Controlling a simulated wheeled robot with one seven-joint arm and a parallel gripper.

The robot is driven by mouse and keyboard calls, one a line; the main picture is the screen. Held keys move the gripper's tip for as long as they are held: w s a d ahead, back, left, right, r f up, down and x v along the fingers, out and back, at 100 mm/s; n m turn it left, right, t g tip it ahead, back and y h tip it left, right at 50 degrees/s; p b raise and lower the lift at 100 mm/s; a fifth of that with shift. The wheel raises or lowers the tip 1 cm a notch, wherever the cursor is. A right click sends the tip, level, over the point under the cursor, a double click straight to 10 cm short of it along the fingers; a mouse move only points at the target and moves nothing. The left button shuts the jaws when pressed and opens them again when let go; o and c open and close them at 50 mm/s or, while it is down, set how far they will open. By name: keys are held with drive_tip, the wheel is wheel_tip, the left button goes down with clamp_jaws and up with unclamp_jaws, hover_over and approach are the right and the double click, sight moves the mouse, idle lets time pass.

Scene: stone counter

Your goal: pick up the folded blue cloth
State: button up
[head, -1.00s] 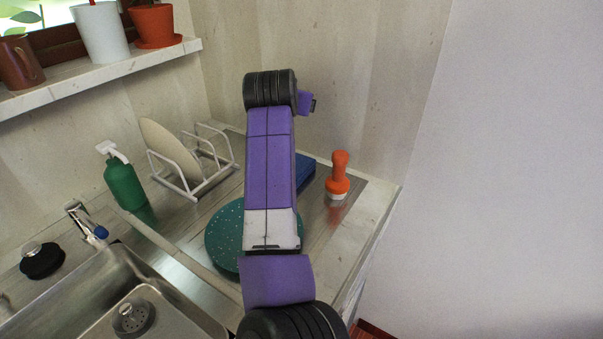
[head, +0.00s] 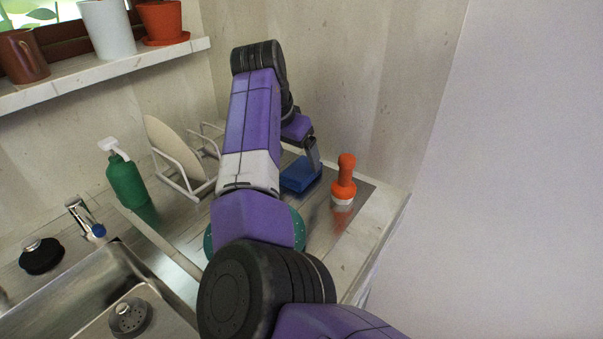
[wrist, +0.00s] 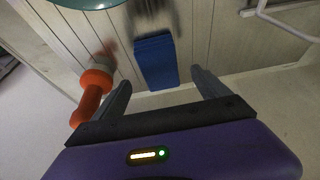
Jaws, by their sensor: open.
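The folded blue cloth (head: 300,174) lies on the metal drainboard near the back wall, left of the orange-handled brush. In the wrist view the cloth (wrist: 156,62) is a blue rectangle ahead of my gripper, roughly between the lines of the two fingers. My gripper (wrist: 160,84) is open, with nothing between its fingers. In the head view my gripper (head: 314,155) hangs at the cloth's far right side and hides a little of it. I cannot tell whether it touches the cloth.
The orange brush (head: 345,182) stands upright close to the right; in the wrist view the brush (wrist: 93,92) is beside the left finger. A white rack (head: 180,172) holds a plate. A green bottle (head: 126,182) stands left.

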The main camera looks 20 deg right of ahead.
sight(300, 169)
drive_tip(key=x, duration=0.5)
drive_tip(key=shift+f, duration=0.25)
idle(0.8)
drive_tip(key=c, duration=1.4)
